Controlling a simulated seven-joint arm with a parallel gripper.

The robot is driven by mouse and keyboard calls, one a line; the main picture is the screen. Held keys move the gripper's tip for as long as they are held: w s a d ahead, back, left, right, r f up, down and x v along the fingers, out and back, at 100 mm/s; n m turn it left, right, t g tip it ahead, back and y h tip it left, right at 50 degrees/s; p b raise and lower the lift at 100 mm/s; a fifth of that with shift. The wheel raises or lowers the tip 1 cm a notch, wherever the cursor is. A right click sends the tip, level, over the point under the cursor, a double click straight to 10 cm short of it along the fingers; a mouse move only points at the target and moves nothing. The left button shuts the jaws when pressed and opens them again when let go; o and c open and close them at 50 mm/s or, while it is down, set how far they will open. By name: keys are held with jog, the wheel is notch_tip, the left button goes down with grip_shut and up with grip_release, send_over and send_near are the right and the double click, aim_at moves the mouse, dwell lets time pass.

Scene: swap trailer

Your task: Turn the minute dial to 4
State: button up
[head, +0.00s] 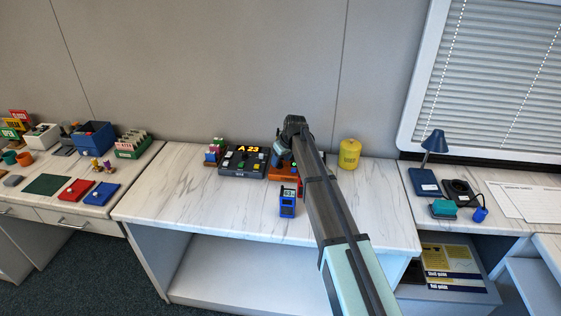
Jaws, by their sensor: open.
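No dial marked as the minute dial can be made out at this size. An orange device (285,174) on the middle table is partly hidden behind my arm; a small green light shows on it. My gripper (279,160) is over this device, at the far end of my arm; its fingertips are small and mostly hidden, and I see nothing held. I cannot tell whether it touches the device. A dark console (243,171) with an orange "A 23" display and several coloured knobs stands just left. A small blue timer-like device (287,202) with a pale screen stands in front.
A yellow canister (349,154) stands right of my arm. Small coloured blocks (213,151) stand left of the console. The left table holds bins, cards and trays; the right one holds a blue lamp (429,163). The middle table's front left (170,205) is clear.

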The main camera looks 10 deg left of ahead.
jog(key=shift+w+a+f, duration=0.2)
jog(key=shift+f, duration=0.45)
grip_shut()
jog(key=m+h, duration=0.1)
jog(key=m, duration=0.2)
jog(key=shift+s+a+m+t, duration=0.1)
jog(key=shift+m+t, duration=0.2)
jog(key=shift+t, duration=0.1)
jog(key=shift+m+h, duration=0.6)
jog(key=shift+m, duration=0.9)
